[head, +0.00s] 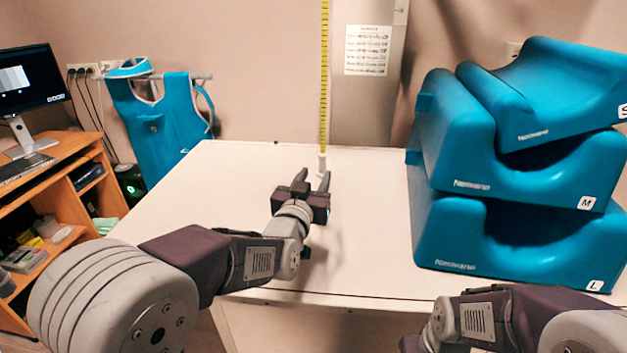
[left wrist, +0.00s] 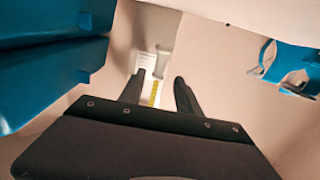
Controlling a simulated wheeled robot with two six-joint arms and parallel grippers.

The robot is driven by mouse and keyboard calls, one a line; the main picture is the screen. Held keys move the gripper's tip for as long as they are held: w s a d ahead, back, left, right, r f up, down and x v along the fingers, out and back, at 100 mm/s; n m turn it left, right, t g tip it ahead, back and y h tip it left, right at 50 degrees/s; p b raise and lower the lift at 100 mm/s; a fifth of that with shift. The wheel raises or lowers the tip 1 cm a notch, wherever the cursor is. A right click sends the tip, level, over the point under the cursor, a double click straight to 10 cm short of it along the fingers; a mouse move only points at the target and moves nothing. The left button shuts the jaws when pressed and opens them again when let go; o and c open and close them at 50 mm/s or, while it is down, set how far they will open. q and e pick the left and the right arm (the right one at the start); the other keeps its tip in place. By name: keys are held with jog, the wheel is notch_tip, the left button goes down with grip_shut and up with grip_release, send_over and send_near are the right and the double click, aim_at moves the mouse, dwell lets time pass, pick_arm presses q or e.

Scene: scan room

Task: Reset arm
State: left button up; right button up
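My left gripper (head: 313,181) reaches out over the white table (head: 240,185), its fingers pointing to the far edge. The two fingers are apart with nothing between them; the left wrist view also shows the open, empty fingers (left wrist: 158,90). My right arm (head: 500,318) is at the lower right of the head view, in front of the table's near edge. The right gripper's fingers are cut off below the picture.
Blue foam cushions (head: 510,235) are stacked on the table's right side. A yellow measuring tape (head: 324,80) hangs at the back. A blue apron (head: 160,115) hangs at left, near a wooden desk (head: 75,155) with a monitor (head: 30,78). The table's middle is clear.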

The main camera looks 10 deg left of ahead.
pick_arm(q)
jog(key=shift+s+a, duration=0.1)
jog(key=shift+s, duration=0.4)
jog(key=shift+r, duration=0.1)
